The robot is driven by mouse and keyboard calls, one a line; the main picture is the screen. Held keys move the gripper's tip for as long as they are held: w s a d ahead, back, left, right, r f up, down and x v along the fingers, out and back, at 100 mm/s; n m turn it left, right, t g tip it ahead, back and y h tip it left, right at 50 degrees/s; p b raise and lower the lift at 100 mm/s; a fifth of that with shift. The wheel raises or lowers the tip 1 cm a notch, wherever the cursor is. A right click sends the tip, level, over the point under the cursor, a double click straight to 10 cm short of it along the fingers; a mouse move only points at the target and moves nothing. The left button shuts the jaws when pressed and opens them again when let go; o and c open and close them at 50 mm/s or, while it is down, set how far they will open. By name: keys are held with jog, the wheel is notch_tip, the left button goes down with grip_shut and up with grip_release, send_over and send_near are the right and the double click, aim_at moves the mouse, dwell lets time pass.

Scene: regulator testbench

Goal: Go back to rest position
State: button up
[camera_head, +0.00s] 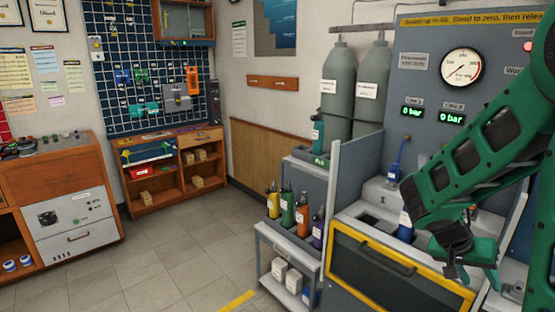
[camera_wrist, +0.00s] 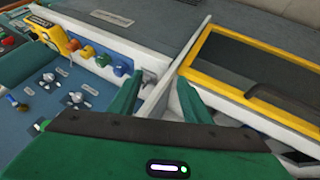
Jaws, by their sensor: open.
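My green gripper (camera_head: 466,272) hangs at the lower right of the head view, in front of the test bench. In the wrist view my gripper (camera_wrist: 160,95) shows its two green fingers spread apart. Nothing is held between them. A thin pale divider panel (camera_wrist: 172,68) appears between the fingers beyond the tips; I cannot tell how far off it is. My arm (camera_head: 480,150) is bent and covers part of the bench's right side.
The bench has a yellow-framed front window (camera_head: 395,270), a pressure gauge (camera_head: 460,67) and displays reading 0 bar. Grey cylinders (camera_head: 341,85) stand behind it. A cart (camera_head: 290,238) holds several coloured bottles. The wrist view shows coloured knobs (camera_wrist: 103,60). Open floor (camera_head: 170,270) lies at left.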

jog(key=s+a+r+n+y, duration=0.1)
jog(key=s+a+y, duration=0.3)
jog(key=s, duration=0.4)
jog(key=s+a+r+n+y, duration=0.2)
jog(key=s+a+r+y, duration=0.2)
jog(key=s+a, duration=0.2)
jog(key=s, duration=0.2)
jog(key=shift+s+a+r, duration=0.25)
jog(key=shift+s, duration=0.1)
jog(key=shift+c, duration=0.6)
jog(key=shift+c, duration=1)
jog(key=shift+d, duration=0.15)
